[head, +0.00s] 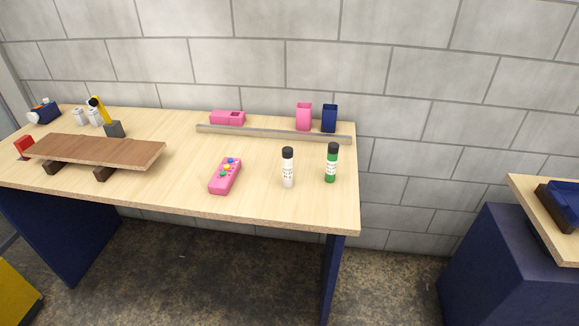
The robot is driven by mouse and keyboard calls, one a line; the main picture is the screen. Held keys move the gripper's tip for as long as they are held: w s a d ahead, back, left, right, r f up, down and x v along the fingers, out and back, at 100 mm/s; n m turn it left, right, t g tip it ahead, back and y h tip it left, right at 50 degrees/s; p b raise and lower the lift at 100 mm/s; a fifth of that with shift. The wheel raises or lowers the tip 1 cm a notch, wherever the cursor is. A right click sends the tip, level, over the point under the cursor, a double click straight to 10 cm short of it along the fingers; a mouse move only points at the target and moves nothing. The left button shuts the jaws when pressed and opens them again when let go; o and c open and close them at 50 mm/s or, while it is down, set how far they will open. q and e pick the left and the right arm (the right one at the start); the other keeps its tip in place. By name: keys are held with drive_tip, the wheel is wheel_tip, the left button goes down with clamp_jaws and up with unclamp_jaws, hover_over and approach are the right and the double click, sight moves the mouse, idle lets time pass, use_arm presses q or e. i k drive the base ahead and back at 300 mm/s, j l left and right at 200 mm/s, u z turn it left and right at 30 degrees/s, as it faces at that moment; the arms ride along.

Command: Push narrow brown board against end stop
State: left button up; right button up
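The narrow brown board (97,151) lies flat across two dark support blocks on the left part of the wooden table. Its left end is close to a small red block (23,146), which looks like the end stop. I cannot tell from here whether the board touches it. The dark blocks (104,173) show under the board's front edge. Neither of my grippers is in the head view.
The table (262,209) also holds a pink controller (225,175), a white bottle (288,170) and a green bottle (331,166). A grey rail (270,133) runs along the back, with pink and blue holders behind it. A second table (530,207) stands at right.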

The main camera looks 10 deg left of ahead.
sight(139, 154)
drive_tip(key=u, duration=1.55)
